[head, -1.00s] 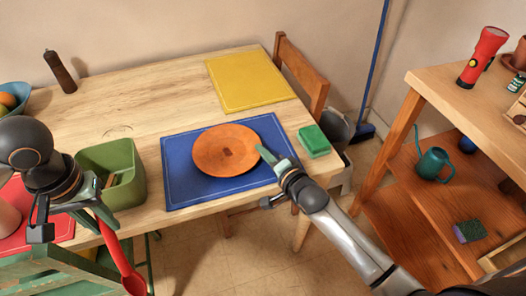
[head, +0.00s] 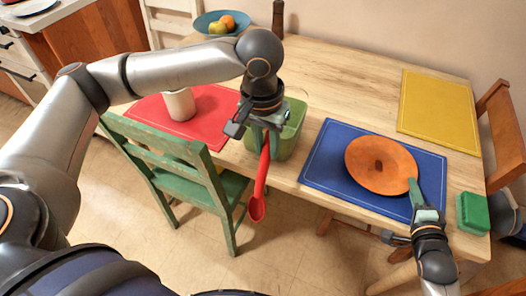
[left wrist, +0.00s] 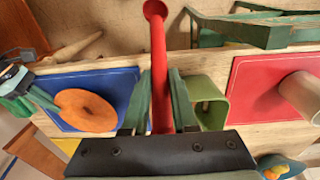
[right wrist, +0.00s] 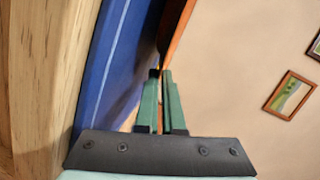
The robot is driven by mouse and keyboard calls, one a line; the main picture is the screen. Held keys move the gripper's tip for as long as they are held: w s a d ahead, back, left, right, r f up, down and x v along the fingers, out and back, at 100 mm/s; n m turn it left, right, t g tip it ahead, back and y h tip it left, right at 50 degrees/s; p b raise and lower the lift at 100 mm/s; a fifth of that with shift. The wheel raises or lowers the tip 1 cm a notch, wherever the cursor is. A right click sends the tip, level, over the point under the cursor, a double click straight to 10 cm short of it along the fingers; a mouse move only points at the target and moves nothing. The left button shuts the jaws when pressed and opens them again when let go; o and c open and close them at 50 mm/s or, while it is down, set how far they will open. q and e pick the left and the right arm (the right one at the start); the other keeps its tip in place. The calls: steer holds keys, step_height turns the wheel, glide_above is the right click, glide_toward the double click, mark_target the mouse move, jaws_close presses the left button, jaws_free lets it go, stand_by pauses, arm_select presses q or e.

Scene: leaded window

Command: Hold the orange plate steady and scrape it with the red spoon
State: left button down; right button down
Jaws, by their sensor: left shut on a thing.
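The orange plate (head: 381,165), with a dark brown patch at its middle, lies on the blue placemat (head: 328,173). It also shows in the left wrist view (left wrist: 86,111). My left gripper (head: 266,140) is shut on the handle of the red spoon (head: 260,185). The spoon hangs bowl down in front of the table edge, left of the placemat and apart from the plate. My right gripper (head: 414,188) is at the plate's near right rim. In the right wrist view its fingers (right wrist: 161,75) are close together with the rim between them.
A green bin (head: 287,143) stands behind my left gripper. A green sponge (head: 472,212) lies right of the plate. A red placemat (head: 215,112) with a pale cup (head: 180,104) is at left, a yellow one (head: 438,105) behind. A green chair (head: 190,180) stands in front.

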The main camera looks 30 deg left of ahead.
arm_select(q)
steer(key=w+d+r+n+t+h, duration=0.1)
steer(key=w+d+r+t, duration=0.4)
steer(key=d+r, duration=0.4)
steer(key=w+d+r+n+t+h, duration=0.1)
steer(key=w+d+r+t, duration=0.1)
steer(key=w+d+r, duration=0.8)
step_height(320, 180, down, 7)
steer(key=s+d, duration=0.1)
steer(key=s, duration=0.1)
steer(key=shift+s+d, duration=0.25)
steer(key=shift+s, duration=0.05)
steer(key=shift+s+d, duration=0.1)
steer(key=shift+r, duration=0.2)
